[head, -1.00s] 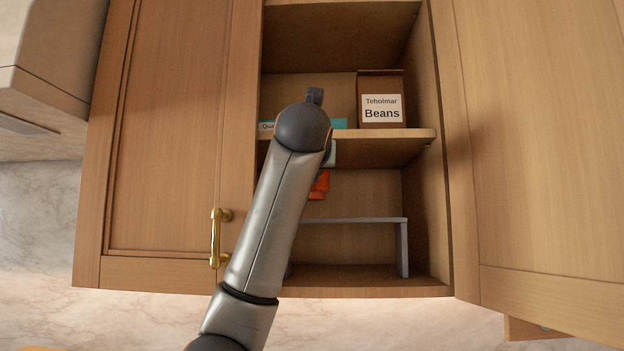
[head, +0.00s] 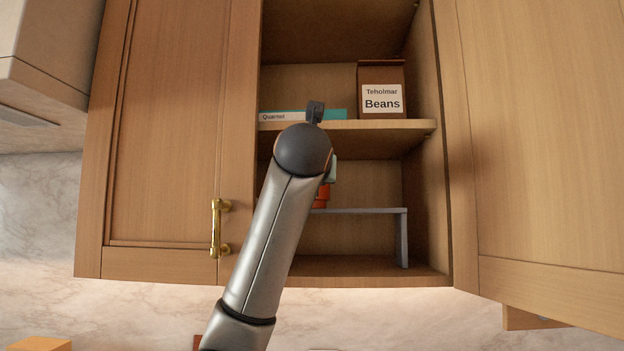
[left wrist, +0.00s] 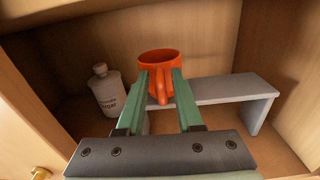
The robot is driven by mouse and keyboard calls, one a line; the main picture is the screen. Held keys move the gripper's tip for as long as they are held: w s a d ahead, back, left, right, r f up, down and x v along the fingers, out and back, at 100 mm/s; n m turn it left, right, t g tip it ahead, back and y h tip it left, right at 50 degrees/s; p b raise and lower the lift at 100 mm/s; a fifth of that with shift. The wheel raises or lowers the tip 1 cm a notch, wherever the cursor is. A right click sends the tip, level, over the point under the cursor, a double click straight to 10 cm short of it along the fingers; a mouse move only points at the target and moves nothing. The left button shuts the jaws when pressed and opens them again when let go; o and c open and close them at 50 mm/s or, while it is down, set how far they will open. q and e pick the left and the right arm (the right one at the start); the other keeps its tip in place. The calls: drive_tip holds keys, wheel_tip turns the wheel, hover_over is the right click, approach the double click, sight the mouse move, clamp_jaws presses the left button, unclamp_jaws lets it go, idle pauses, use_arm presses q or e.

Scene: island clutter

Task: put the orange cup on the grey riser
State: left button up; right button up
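The orange cup (left wrist: 160,57) is upright between the green fingers of my left gripper (left wrist: 165,76), its handle facing the wrist camera. The fingers are closed on it at the handle side. The grey riser (left wrist: 236,88) stands on the cupboard's lower level, and the cup is over its left part. In the head view the cup (head: 322,195) shows just beside my arm, its bottom at or very near the top of the riser (head: 370,211); contact cannot be told. My arm hides much of the cup and the riser's left end. My right gripper is not in view.
A white sugar jar (left wrist: 107,92) stands left of the riser. The left door (head: 165,140) is close to my arm. The riser's right part is clear.

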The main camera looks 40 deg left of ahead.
use_arm(q)
drive_tip(key=shift+o, duration=0.7)
drive_tip(key=shift+r, duration=0.1)
drive_tip(key=b+v, duration=0.3)
drive_tip(key=v, duration=0.9)
